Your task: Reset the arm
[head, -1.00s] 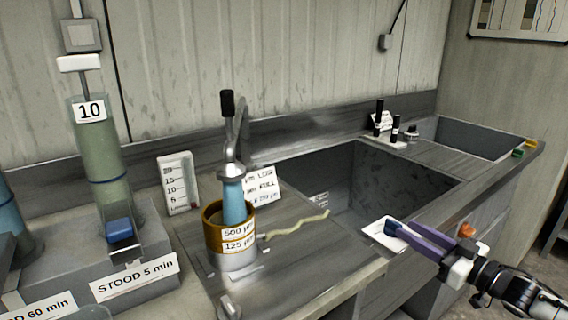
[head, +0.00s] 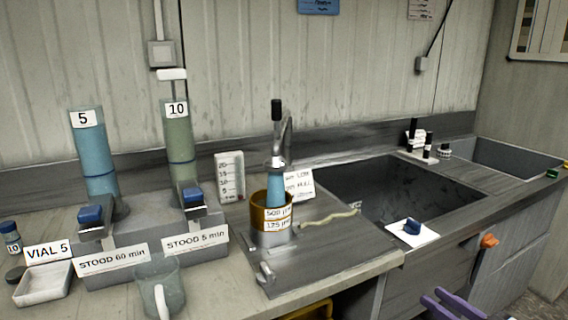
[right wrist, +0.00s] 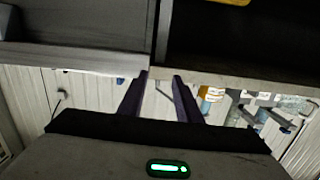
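My right gripper (head: 450,303) shows at the bottom right of the head view, with two purple fingers apart and nothing between them. It is below and to the right of a white card (head: 425,238) on the sink's front edge. A small dark blue piece (head: 412,227) sits on that card, clear of the fingers. In the right wrist view the two purple fingers (right wrist: 160,92) are also spread and empty. My left gripper is not in view.
Two tall cylinders, blue "5" (head: 93,150) and green "10" (head: 179,140), stand at the left. A glass mug (head: 160,288) stands before them. A tap, a brass-coloured sieve (head: 258,213) and a sink (head: 395,190) fill the middle. An orange knob (head: 489,241) sticks out from the front.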

